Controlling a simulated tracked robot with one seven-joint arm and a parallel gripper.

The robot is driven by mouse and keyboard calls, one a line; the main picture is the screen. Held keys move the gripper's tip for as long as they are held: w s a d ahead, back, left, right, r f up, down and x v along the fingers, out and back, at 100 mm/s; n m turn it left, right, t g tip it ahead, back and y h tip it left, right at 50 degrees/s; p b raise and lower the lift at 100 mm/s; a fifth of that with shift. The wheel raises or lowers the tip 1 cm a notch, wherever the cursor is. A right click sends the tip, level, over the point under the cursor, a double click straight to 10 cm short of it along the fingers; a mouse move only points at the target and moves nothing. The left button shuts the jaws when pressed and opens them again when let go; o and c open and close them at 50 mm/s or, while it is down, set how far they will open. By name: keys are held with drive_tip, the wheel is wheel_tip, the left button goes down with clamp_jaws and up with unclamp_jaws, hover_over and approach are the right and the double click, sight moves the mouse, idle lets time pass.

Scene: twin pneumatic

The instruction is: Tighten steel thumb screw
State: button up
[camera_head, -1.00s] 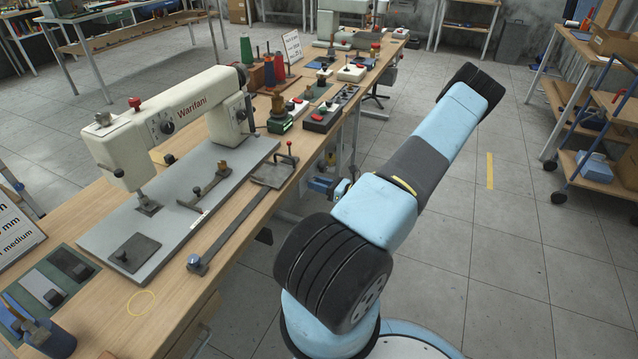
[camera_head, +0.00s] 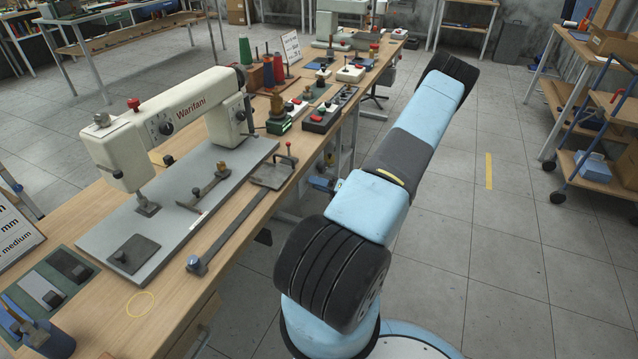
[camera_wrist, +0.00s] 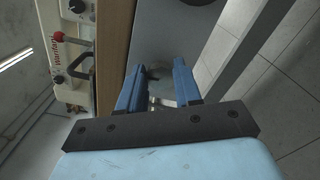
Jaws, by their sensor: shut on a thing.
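My gripper (camera_wrist: 158,82) shows in the wrist view as two blue fingers with a narrow gap between their tips. A small dark and grey part (camera_wrist: 155,76) sits between the tips, with the fingers shut on it. It may be the steel thumb screw, but it is too small and dim to be sure. It is by a grey surface (camera_wrist: 162,38) beyond the wooden table edge. In the head view my arm hides most of the gripper; only a bit of blue (camera_head: 322,184) shows beside the bench's right side, below the top.
The cream sewing machine (camera_head: 172,118) stands on a grey plate on the wooden bench (camera_head: 168,292). A long metal bar (camera_head: 228,228) and a red-knobbed clamp (camera_head: 289,148) lie near the right edge. Thread cones and control boxes stand behind. The floor right is clear; a cart (camera_head: 590,165) stands far right.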

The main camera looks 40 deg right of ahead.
drive_tip(key=shift+d+f+m, duration=0.15)
drive_tip(key=shift+f+m, duration=0.05)
drive_tip(key=shift+m, duration=0.9)
drive_tip(key=o, duration=1)
drive_tip(key=shift+o, duration=0.2)
drive_tip(key=v, duration=1.3)
drive_tip(key=shift+s, duration=0.4)
drive_tip(key=shift+w, duration=0.1)
